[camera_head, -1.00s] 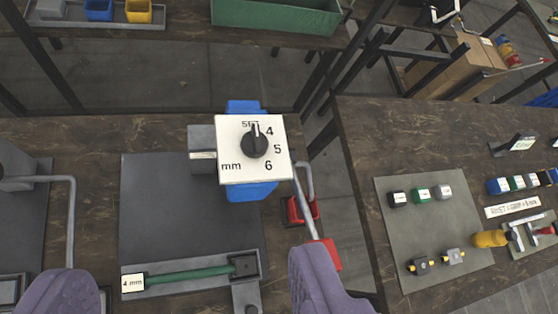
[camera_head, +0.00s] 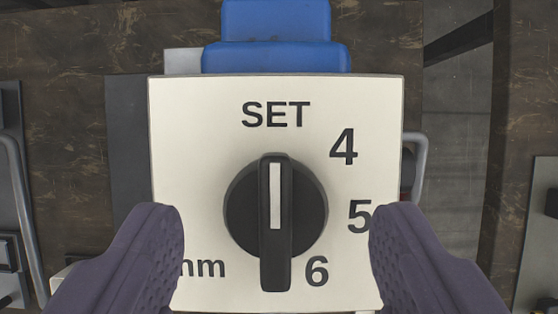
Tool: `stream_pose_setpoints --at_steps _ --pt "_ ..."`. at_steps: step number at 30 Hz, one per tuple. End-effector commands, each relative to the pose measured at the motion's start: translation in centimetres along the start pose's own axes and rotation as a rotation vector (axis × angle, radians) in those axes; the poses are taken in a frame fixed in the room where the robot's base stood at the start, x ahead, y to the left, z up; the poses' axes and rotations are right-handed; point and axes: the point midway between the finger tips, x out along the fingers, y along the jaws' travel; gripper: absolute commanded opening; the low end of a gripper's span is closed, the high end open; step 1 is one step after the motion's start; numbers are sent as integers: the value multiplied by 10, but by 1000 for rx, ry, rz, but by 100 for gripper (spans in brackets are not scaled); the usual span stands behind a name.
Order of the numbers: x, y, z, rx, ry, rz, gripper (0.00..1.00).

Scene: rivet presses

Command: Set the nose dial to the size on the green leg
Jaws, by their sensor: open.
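The nose dial is a black knob (camera_head: 275,215) on a cream plate (camera_head: 200,130) marked SET, 4, 5, 6 and mm. Its white pointer line stands upright, toward SET. My gripper (camera_head: 276,225) is open, its two purple fingers on either side of the knob and apart from it, over the lower part of the plate. The left finger covers part of the "mm" mark. The green leg and its size label are out of view now; in the earlier frame a green bar lay beside a label reading 4 mm.
A blue block (camera_head: 275,40) sits behind the plate at the top. A grey bent handle (camera_head: 415,165) shows to the right, and another grey handle (camera_head: 20,200) at the far left. A dark brown bench top (camera_head: 100,40) lies behind.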

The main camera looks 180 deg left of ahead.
Motion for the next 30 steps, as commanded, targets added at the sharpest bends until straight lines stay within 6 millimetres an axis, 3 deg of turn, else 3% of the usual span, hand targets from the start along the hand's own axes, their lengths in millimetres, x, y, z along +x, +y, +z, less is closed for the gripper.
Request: stream_pose_setpoints --at_steps 4,12,13,20,30 --pt "15 0 0 -1 0 0 69" --pt "17 0 -1 -1 1 1 69" --pt "17 0 -1 -1 1 1 66" --pt "17 0 -1 -1 1 1 14" --pt "16 0 -1 41 2 20 14"
